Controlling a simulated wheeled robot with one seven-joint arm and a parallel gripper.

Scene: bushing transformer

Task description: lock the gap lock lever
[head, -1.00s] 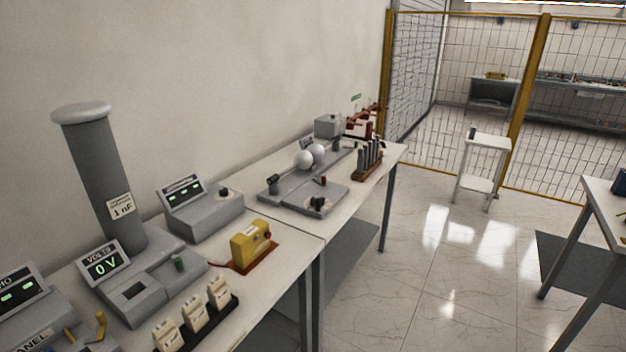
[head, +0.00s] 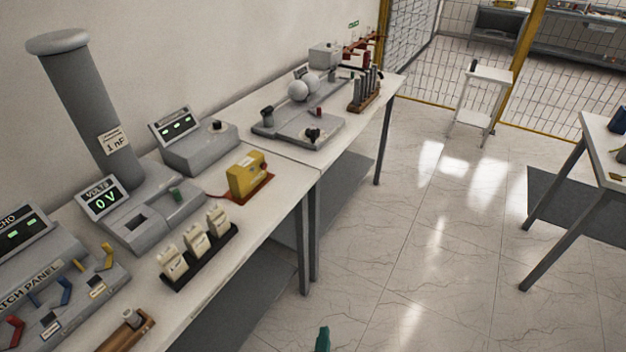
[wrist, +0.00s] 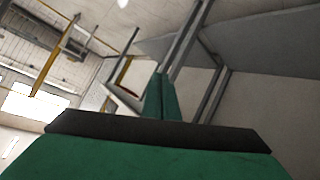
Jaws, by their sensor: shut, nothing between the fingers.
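A grey device with two pale spheres (head: 298,90) stands on the far part of the left bench in the head view. Its flat base (head: 285,130) carries a dark upright handle (head: 266,113), a small red part (head: 319,112) and a black knob (head: 312,134). I cannot tell which small part is the gap lock lever, or its position. My gripper (head: 323,335) shows only as a green tip at the bottom edge, well short of the device and over the floor. In the wrist view my gripper (wrist: 161,80) has its green fingers together, empty.
A yellow box (head: 247,176), a grey meter (head: 190,145), a voltmeter (head: 100,197) and a patch panel (head: 60,290) crowd the nearer bench. A small white stand (head: 488,77) and another table (head: 607,150) stand right. The floor (head: 420,240) between is clear.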

